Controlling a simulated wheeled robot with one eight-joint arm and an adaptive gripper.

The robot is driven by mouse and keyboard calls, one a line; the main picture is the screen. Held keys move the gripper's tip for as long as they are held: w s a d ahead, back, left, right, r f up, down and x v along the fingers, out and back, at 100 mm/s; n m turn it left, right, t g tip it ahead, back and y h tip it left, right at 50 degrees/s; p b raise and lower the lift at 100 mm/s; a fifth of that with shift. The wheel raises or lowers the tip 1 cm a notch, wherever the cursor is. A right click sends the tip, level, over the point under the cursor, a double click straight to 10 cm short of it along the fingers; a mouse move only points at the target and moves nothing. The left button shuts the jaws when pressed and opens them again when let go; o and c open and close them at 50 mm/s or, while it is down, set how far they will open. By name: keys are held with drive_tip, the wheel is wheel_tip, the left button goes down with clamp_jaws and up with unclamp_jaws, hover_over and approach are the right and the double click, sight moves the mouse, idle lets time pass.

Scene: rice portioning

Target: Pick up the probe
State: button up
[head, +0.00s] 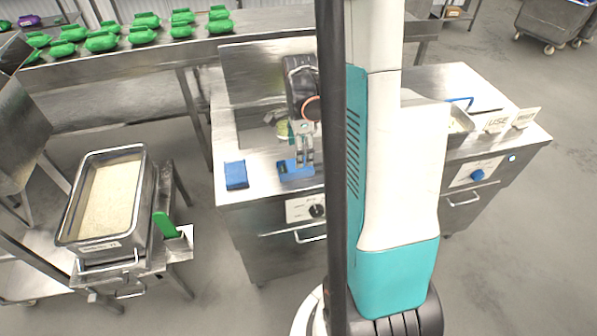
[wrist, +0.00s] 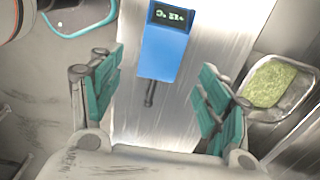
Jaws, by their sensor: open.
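The probe (wrist: 164,52) is a blue handheld unit with a small dark display and a short black stem. In the wrist view it lies on the steel worktop, ahead of and between the two teal-padded fingers of my gripper (wrist: 160,95). The fingers stand apart, with nothing held between them. In the head view my gripper (head: 304,160) points down over the worktop, right by the blue probe (head: 290,170), and partly covers it. I cannot tell the exact height of the fingertips above the worktop.
A small metal pan of green food (wrist: 270,83) sits to the right in the wrist view. A second blue item (head: 236,175) lies on the worktop (head: 262,195) to the left. A rice tray (head: 68,215) stands farther left. Green packs (head: 101,41) line the back counter.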

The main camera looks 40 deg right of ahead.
sight(305, 167)
drive_tip(key=shift+w+a+f+b, duration=0.1)
drive_tip(key=shift+f+b, duration=0.5)
drive_tip(key=shift+f, duration=1.2)
drive_tip(key=shift+w+a+f+b, duration=0.1)
drive_tip(key=shift+f+b, duration=0.5)
drive_tip(key=shift+f, duration=1.15)
drive_tip(key=shift+r, duration=0.1)
drive_tip(key=c, duration=1.2)
